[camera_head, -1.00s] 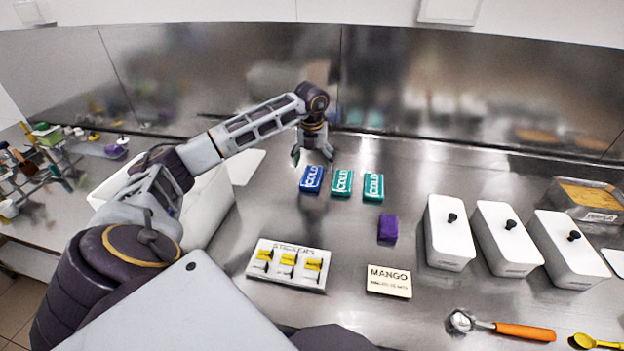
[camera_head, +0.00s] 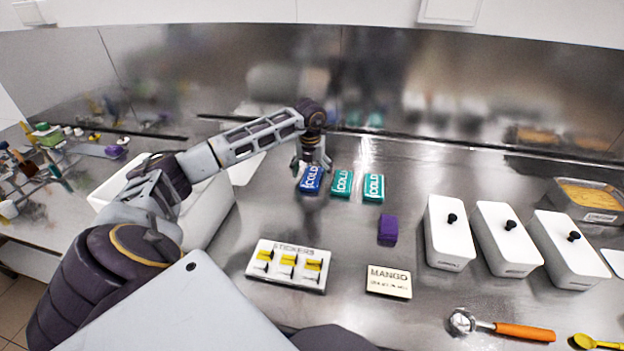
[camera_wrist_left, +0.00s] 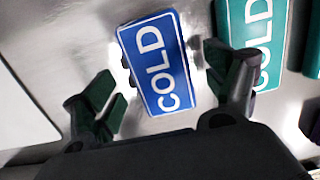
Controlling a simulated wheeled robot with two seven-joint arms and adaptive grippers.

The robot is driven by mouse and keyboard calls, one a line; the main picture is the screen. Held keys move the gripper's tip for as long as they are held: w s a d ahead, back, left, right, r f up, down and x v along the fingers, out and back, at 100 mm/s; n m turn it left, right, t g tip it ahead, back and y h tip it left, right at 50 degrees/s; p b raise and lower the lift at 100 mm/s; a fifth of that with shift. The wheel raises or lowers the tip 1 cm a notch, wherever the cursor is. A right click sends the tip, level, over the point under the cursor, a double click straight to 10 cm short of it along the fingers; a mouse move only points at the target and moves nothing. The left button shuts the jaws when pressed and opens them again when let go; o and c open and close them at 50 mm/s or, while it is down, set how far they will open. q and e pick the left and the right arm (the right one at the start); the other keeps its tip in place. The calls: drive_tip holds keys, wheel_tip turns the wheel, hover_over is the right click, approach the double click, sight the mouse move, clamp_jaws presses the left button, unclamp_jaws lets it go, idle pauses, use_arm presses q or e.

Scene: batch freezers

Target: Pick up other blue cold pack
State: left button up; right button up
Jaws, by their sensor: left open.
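One blue cold pack (camera_head: 310,182) lies on the steel counter, at the left end of a row with two teal cold packs (camera_head: 342,184) (camera_head: 373,188). My left gripper (camera_head: 312,168) is open just above and behind the blue pack and hides its far part in the head view. In the left wrist view the blue pack (camera_wrist_left: 157,62) lies slightly tilted between the two open fingers (camera_wrist_left: 165,100), apart from both. The right finger is close to a teal pack (camera_wrist_left: 250,40). My right gripper is not in view.
A white open bin (camera_head: 205,215) stands left of the packs. A sticker tray (camera_head: 262,277), a mango card (camera_head: 388,282) and a purple block (camera_head: 387,229) lie in front. Three white lidded tubs (camera_head: 447,250) stand right. The steel wall is close behind my arm.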

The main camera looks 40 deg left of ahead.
sight(312, 176)
use_arm(q)
drive_tip(key=shift+f, duration=0.65)
drive_tip(key=shift+c, duration=0.3)
drive_tip(key=c, duration=1.1)
drive_tip(key=shift+w+r, duration=0.1)
drive_tip(key=shift+r, duration=0.1)
drive_tip(key=shift+c, duration=0.2)
wheel_tip(312, 176, up, 10)
drive_tip(key=shift+f, duration=0.15)
